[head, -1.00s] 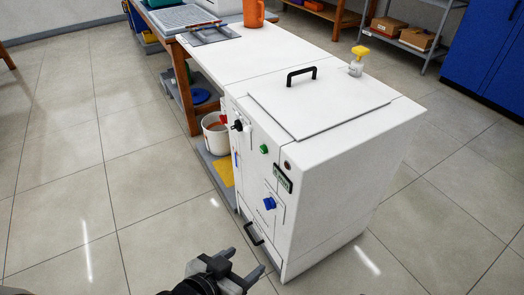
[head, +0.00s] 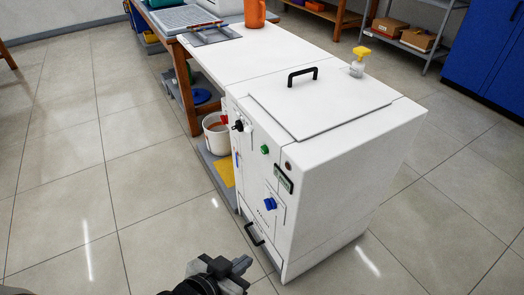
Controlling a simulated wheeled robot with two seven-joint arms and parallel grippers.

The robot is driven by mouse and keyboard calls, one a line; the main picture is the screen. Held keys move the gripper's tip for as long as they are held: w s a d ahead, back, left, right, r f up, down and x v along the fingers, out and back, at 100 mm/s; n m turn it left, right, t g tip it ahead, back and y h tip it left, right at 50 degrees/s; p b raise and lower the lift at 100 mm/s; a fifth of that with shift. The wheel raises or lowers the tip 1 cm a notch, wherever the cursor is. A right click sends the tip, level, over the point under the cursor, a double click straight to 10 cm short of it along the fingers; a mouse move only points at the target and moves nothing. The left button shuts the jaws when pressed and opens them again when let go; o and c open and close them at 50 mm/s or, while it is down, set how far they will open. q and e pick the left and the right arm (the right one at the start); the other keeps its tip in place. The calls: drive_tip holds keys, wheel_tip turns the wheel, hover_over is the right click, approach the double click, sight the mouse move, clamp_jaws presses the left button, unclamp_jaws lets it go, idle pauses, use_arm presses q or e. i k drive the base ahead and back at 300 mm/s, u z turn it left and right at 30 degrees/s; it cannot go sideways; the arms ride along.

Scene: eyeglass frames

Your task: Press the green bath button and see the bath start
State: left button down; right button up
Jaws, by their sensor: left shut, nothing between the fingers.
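The green button (head: 265,149) is on the front face of the white bath cabinet (head: 340,185), below the lid's front edge. A small dark red round part (head: 288,166) and a dark display (head: 284,179) are to its right; I cannot read the display. A blue knob (head: 270,203) is lower on the same face. My left gripper (head: 243,264) is at the bottom of the head view, in front of the cabinet and well apart from the button. It is shut and empty. My right gripper is not in view.
The lid with a black handle (head: 302,75) is closed. A yellow-topped bottle (head: 359,61) stands on the cabinet top. A lower black handle (head: 254,234) juts from the front. A white bucket (head: 215,137) stands left. The floor in front is clear.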

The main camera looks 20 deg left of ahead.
sight(264, 150)
drive_tip(key=z, duration=0.9)
drive_tip(key=i, duration=0.35)
drive_tip(key=u, duration=0.9)
